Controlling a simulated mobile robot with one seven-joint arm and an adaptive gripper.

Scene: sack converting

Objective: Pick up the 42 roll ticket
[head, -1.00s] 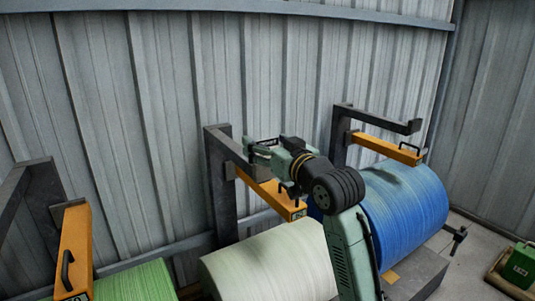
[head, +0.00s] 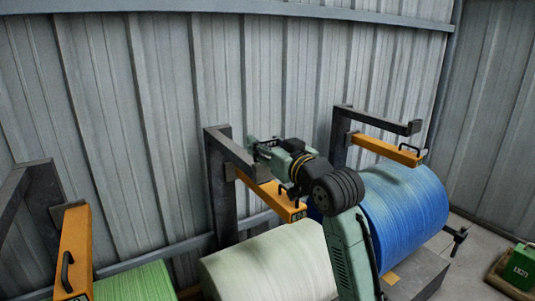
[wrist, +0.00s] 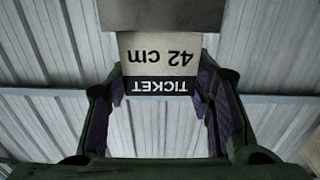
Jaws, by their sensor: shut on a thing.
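The 42 roll ticket (wrist: 158,58) is a pale card in the wrist view. It reads "42 cm" with a dark "TICKET" band, upside down in this picture. My gripper (wrist: 163,82) has its dark-padded fingers on both sides of the card and is shut on it. The card's far edge meets a dark grey block (wrist: 162,15); I cannot tell whether they touch. In the head view my gripper (head: 257,148) is beside the dark arm of the middle post (head: 219,190), above the white roll (head: 270,265). The ticket cannot be made out there.
An orange bar (head: 275,195) hangs just below my gripper. The blue roll (head: 405,210) and another post (head: 340,140) stand to the right, the green roll (head: 135,283) to the left. A corrugated wall (head: 270,70) is close behind.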

